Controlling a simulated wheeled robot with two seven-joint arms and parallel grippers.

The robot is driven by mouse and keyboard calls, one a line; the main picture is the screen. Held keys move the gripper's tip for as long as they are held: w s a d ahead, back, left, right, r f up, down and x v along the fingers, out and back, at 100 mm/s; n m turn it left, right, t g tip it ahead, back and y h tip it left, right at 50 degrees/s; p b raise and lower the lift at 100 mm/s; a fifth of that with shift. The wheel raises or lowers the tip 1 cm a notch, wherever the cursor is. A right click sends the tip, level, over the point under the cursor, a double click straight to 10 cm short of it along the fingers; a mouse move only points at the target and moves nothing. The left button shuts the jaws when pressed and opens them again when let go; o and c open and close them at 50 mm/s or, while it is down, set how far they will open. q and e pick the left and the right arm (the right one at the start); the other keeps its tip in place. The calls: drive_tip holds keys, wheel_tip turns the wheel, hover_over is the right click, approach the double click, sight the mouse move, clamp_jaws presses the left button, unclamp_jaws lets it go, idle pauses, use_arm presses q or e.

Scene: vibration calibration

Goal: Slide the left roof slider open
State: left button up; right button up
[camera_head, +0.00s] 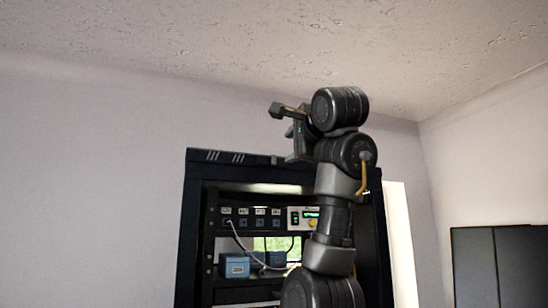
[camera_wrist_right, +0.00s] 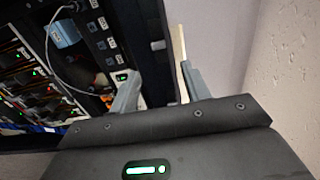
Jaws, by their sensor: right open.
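The dark cabinet (camera_head: 193,215) stands in the middle of the head view. Its roof edge carries a dark strip with light slots (camera_head: 225,156) at the left, where the left roof slider appears to be; I cannot tell the slider's own outline or how far it is open. My right gripper (camera_head: 283,133) is above the roof edge, right of the slots, its fingers apart. Contact with the roof cannot be told. My left gripper is not visible.
Inside the cabinet are a black socket panel (camera_head: 250,218), a blue box (camera_head: 234,266) and a white cable (camera_head: 240,244). A dark panel (camera_head: 500,265) stands at the right. The space left of the cabinet and above it is clear.

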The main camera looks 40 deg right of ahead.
sight(275, 160)
drive_tip(key=p+x, duration=0.5)
drive_tip(key=x, duration=0.4)
drive_tip(key=shift+w+d, duration=0.25)
drive_tip(key=shift+w+p, duration=0.25)
drive_tip(key=shift+p, duration=0.2)
drive_tip(key=shift+w, duration=0.2)
drive_tip(key=shift+w+d+f, duration=0.1)
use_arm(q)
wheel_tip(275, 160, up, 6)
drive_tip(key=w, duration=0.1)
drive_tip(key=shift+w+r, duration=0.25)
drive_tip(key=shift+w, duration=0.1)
use_arm(e)
clamp_jaws()
